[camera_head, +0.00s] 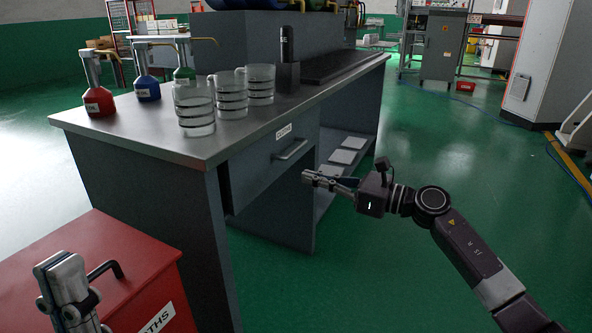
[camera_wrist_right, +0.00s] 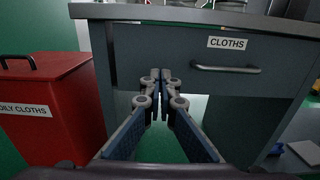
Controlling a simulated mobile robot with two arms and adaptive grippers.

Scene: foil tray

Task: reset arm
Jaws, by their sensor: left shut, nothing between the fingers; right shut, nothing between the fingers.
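My right gripper (camera_head: 312,177) is shut and empty, in front of the grey workbench, below and right of the drawer handle (camera_head: 290,149). In the right wrist view its fingers (camera_wrist_right: 160,76) are together, with the drawer labelled CLOTHS (camera_wrist_right: 228,78) behind them. The drawer's front panel shows no clear gap in that view. My left gripper (camera_head: 62,268) is at the lower left of the head view, over the red bin; it is shut, with nothing seen between its fingers.
The red bin (camera_head: 150,250) stands left of the workbench (camera_head: 240,128); it also shows in the right wrist view (camera_wrist_right: 55,110). On the bench are several beakers (camera_head: 194,108), a red bottle (camera_head: 98,100), a blue bottle (camera_head: 147,88) and a black device (camera_head: 287,65). Green floor (camera_head: 450,150) is open at right.

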